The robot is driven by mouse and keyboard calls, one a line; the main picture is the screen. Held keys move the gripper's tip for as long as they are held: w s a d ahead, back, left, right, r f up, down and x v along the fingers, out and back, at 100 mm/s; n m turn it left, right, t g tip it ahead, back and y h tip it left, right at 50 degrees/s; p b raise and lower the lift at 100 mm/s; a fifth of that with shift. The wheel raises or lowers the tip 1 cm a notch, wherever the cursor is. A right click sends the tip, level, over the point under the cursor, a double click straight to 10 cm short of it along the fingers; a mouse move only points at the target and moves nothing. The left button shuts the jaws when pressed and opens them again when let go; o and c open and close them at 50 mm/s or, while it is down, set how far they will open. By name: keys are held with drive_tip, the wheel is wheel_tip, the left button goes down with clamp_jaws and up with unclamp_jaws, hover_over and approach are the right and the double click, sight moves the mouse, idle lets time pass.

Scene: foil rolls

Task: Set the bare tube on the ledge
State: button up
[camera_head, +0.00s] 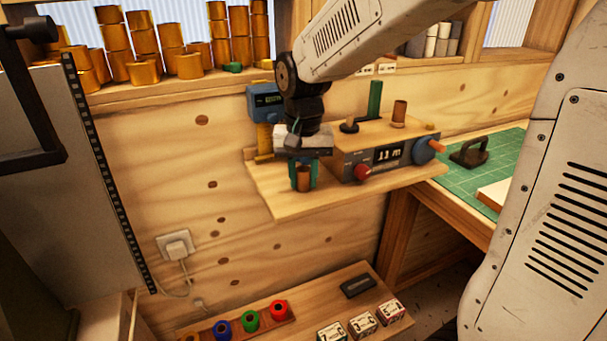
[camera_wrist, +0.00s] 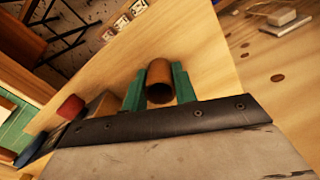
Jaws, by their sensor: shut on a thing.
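My gripper (camera_head: 303,172) has green fingers and is shut on a bare brown tube (camera_head: 303,180). The tube looks upright in the head view. In the wrist view the hollow tube (camera_wrist: 160,82) shows end-on between the two green fingers. It is over the front left part of the wooden ledge (camera_head: 275,197). I cannot tell whether its lower end touches the ledge. The wrist view shows the ledge's pale wood (camera_wrist: 205,50) around the tube.
A grey measuring device (camera_head: 385,155) with a red knob, an orange handle and another brown tube (camera_head: 399,113) on top stands right of my gripper. A blue gauge (camera_head: 264,103) stands behind left. Copper-coloured rolls (camera_head: 144,73) fill the upper shelf. Ledge front is bare.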

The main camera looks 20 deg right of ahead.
drive_tip(key=shift+f, duration=0.2)
drive_tip(key=o, duration=0.9)
drive_tip(key=shift+r, duration=0.15)
wheel_tip(320, 180, up, 12)
drive_tip(key=s+d+f+n, duration=0.1)
drive_tip(key=s+f, duration=0.1)
drive_tip(key=s, duration=0.5)
drive_tip(key=s+d+f+n+t, duration=0.1)
drive_tip(key=s+f+n, duration=0.1)
drive_tip(key=s, duration=0.6)
drive_tip(key=s+d+f+n, duration=0.1)
drive_tip(key=s+f, duration=0.3)
drive_tip(key=s, duration=0.4)
drive_tip(key=shift+s+n, duration=0.1)
drive_tip(key=shift+n, duration=0.2)
